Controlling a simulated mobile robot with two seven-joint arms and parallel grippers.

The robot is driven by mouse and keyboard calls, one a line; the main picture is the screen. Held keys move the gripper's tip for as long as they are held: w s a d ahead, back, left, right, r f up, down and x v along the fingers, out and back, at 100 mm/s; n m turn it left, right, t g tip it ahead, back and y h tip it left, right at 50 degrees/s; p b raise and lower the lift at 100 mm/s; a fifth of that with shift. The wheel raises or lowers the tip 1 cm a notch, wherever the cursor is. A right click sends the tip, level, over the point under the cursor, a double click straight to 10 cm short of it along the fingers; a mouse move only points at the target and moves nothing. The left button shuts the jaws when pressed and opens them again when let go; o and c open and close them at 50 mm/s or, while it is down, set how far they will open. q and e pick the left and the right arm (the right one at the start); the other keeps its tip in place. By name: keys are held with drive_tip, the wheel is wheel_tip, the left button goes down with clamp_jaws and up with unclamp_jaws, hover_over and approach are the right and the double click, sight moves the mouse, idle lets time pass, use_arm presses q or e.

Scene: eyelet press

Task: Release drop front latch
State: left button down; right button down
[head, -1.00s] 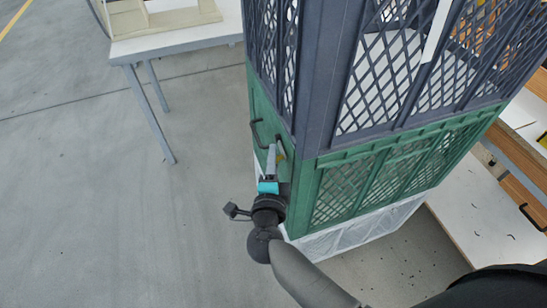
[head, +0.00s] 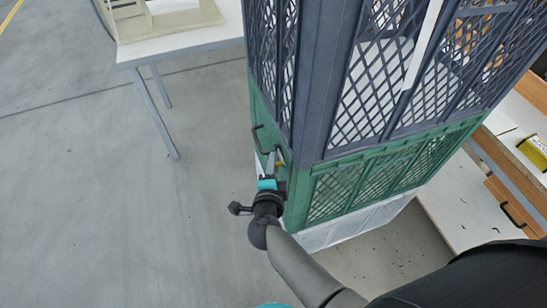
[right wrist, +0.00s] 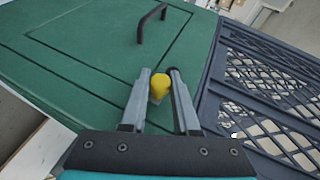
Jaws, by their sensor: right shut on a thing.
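The drop front is a green panel (right wrist: 80,50) with a black bar handle (right wrist: 152,22), on the side of the green crate (head: 375,180). A yellow latch knob (right wrist: 160,84) sits near the panel's edge beside the dark blue crate. My right gripper (right wrist: 160,88) is shut on the yellow knob, with one grey finger on each side of it. In the head view the right gripper (head: 272,165) reaches the crate's left face, and the knob is mostly hidden there. The panel looks closed. My left gripper is out of view.
The dark blue lattice crate (head: 330,70) stands on top of the green one, with a pale crate (head: 350,225) below. A white table (head: 190,38) is at the upper left. A wooden workbench (head: 500,190) is at the right. The floor at left is clear.

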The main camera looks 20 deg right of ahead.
drive_tip(key=shift+w+r, duration=0.1)
drive_tip(key=shift+r, duration=0.1)
drive_tip(key=c, duration=0.7)
unclamp_jaws()
drive_tip(key=shift+o, duration=0.2)
drive_tip(key=shift+f, duration=0.1)
